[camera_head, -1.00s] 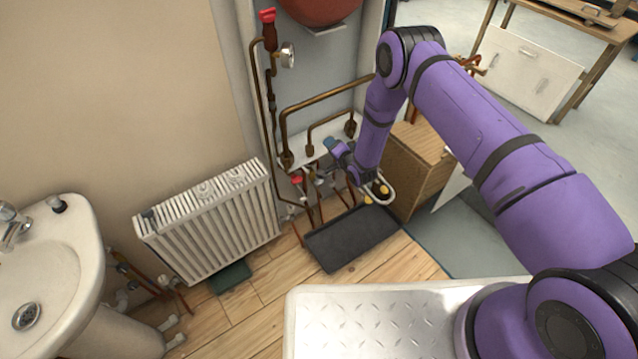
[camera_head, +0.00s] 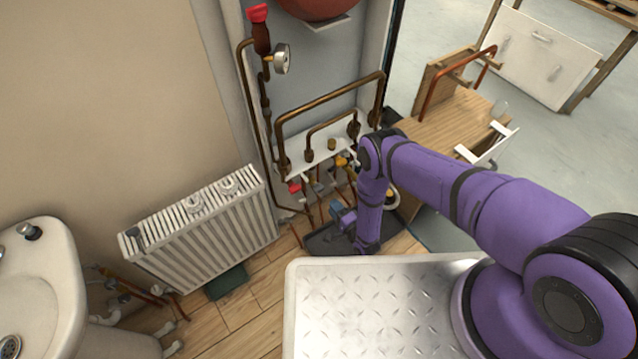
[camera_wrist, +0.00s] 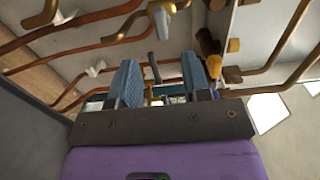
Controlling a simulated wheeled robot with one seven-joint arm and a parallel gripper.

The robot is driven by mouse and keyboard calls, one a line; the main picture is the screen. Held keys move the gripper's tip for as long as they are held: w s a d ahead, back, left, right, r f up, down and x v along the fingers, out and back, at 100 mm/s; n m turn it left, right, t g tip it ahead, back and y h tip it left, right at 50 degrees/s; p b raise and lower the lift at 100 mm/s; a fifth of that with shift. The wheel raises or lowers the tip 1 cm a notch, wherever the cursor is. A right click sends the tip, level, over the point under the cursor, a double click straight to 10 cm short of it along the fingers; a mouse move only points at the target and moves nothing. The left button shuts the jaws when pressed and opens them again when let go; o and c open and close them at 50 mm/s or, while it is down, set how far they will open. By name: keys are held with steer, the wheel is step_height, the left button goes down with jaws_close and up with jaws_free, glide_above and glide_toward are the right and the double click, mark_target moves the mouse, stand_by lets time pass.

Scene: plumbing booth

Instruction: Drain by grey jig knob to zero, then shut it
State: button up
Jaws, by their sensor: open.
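The pipe rig on the booth wall carries a red knob (camera_head: 294,188), a small grey knob (camera_head: 316,187) beside it, and a yellow handle (camera_head: 342,161). I cannot tell for sure which grey part is the jig knob. A round white-faced gauge (camera_head: 281,58) sits high on the left pipe; its reading is too small to make out. My gripper (camera_head: 343,214) is low, below the valves and over the black tray (camera_head: 317,240). In the wrist view, my gripper's blue fingers (camera_wrist: 160,82) stand apart, with pipes and fittings beyond the gap. Contact with anything cannot be seen.
Copper pipes (camera_head: 330,97) loop around the valves, close to my arm. A white radiator (camera_head: 200,228) is on the left wall, with a sink (camera_head: 40,285) further left. A wooden cabinet (camera_head: 440,125) stands to the right. A red vessel (camera_head: 318,8) hangs above.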

mark_target(319, 188)
steer(key=x, duration=1)
steer(key=shift+w+a, duration=0.1)
steer(key=c, duration=0.7)
